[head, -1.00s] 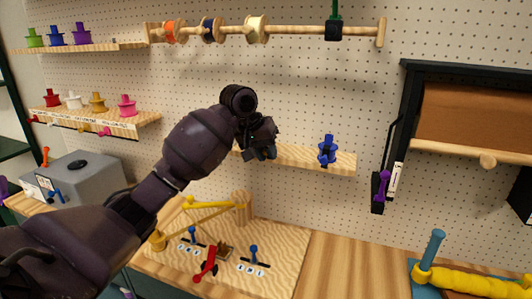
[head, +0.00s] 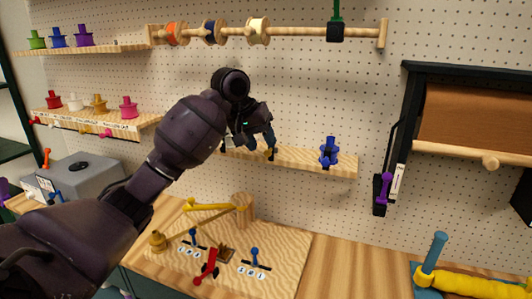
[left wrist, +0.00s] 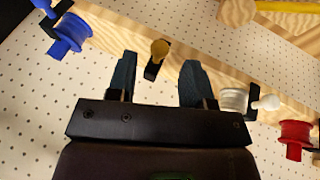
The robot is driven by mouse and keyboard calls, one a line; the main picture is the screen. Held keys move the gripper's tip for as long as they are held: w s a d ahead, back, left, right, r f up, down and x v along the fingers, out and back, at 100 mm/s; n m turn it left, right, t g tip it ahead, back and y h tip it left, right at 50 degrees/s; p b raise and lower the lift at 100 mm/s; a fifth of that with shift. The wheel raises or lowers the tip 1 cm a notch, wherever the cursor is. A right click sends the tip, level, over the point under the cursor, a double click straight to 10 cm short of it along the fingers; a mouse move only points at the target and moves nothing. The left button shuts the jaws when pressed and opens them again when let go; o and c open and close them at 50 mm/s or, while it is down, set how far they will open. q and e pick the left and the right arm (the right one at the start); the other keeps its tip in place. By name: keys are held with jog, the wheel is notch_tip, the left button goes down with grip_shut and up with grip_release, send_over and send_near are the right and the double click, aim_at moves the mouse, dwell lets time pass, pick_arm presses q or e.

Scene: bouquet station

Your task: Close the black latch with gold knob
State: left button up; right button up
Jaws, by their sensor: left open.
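The black latch with the gold knob (left wrist: 159,50) is on the edge of the wooden shelf in the left wrist view. Its gold knob stands just beyond and between my fingertips, apart from both. My left gripper (left wrist: 155,68) is open and empty. In the head view, my left gripper (head: 247,146) is in front of the left part of the middle shelf (head: 299,160) and hides the gold-knobbed latch there, so I cannot tell its position from that view.
A blue-knobbed latch (head: 329,152) is on the right end of the same shelf. A white knob (left wrist: 266,103) and a red spool (left wrist: 293,138) lie to the right in the wrist view. A board with levers (head: 279,239) is below. The pegboard between shelf and purple-handled latch (head: 383,188) is clear.

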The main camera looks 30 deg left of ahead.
pick_arm(q)
jog(key=v, duration=0.6)
dwell(0.5)
